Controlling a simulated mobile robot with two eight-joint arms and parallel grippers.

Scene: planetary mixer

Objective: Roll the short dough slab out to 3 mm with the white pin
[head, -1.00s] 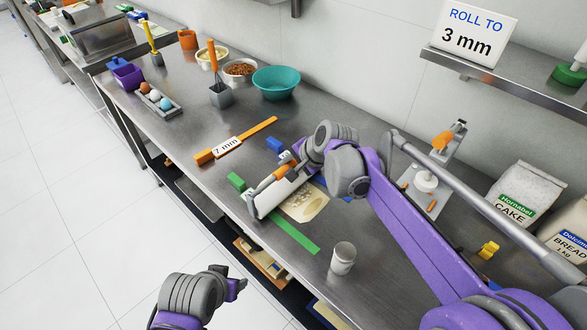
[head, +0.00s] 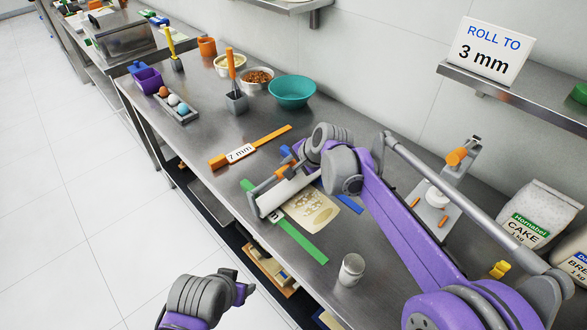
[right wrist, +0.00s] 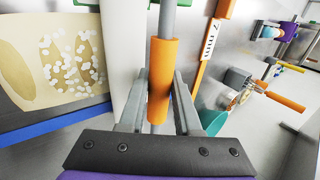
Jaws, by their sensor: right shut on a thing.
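The white pin (head: 288,193) lies across the left end of the dough slab, seemingly over the green strip (head: 303,243) and the blue strip (head: 350,203). My right gripper (head: 268,184) is shut on the pin's orange handle, which shows between the fingers in the right wrist view (right wrist: 161,85). The pale dough slab (head: 316,212) lies flat between the strips, speckled with white bits; it also shows in the right wrist view (right wrist: 60,65). The pin hides part of it. My left gripper (head: 242,284) is empty, off the table's front edge; its opening is unclear.
An orange strip marked 7 mm (head: 272,137) lies left of the pin. A teal bowl (head: 292,92) and an egg tray (head: 178,110) stand farther left. A sign reading "ROLL TO 3 mm" (head: 488,50) stands on the shelf.

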